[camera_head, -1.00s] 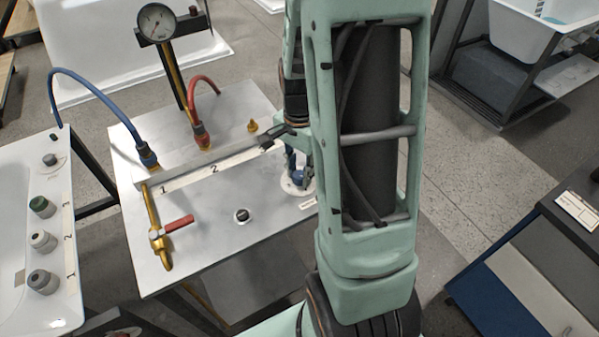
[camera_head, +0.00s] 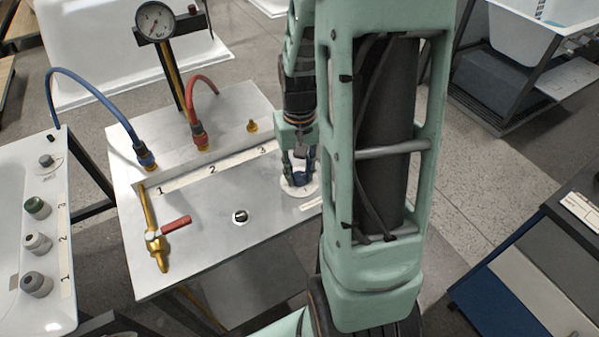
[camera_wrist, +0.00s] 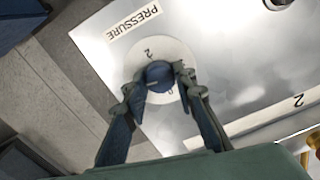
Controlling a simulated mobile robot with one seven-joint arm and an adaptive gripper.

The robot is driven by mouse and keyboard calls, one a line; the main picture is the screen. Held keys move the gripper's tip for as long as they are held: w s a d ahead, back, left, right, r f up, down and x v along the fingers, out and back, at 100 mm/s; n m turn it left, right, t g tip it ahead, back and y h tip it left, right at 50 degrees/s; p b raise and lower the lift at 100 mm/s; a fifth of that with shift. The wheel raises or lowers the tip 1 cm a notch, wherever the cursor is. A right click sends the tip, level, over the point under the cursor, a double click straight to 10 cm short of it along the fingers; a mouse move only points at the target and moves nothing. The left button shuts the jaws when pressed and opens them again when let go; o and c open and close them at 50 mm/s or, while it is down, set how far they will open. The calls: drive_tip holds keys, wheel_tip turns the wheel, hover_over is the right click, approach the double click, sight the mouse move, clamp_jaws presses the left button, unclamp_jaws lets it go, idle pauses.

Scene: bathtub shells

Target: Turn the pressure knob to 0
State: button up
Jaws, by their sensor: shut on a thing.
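The blue pressure knob (camera_wrist: 158,76) sits on a round white dial plate (camera_wrist: 176,50) beside a label reading PRESSURE (camera_wrist: 133,20). In the wrist view a 2 shows above the knob and a 0 at its lower right. A pale mark on the knob faces roughly left, between the two. My gripper (camera_wrist: 158,82) is shut on the knob, one finger on each side. In the head view my gripper (camera_head: 299,174) comes down over the knob at the bench's right end, and the fingers partly cover it.
The grey bench top (camera_head: 205,215) carries a small black knob (camera_head: 240,216), a brass valve with a red handle (camera_head: 176,224), and blue (camera_head: 95,92) and red hoses (camera_head: 200,82). A pressure gauge (camera_head: 154,21) stands behind. A white panel with several knobs (camera_head: 36,242) is at left.

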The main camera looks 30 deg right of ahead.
drive_tip(key=n, duration=0.5)
drive_tip(key=shift+n, duration=0.3)
drive_tip(key=n+p, duration=0.1)
drive_tip(key=n, duration=0.4)
drive_tip(key=n+p, duration=0.2)
drive_tip(key=n, duration=0.3)
drive_tip(key=shift+r+n, duration=0.1)
drive_tip(key=shift+n, duration=0.3)
drive_tip(key=shift+n+p, duration=1.45)
drive_tip(key=shift+n, duration=0.65)
drive_tip(key=o, duration=1.2)
drive_tip(key=shift+c, duration=0.2)
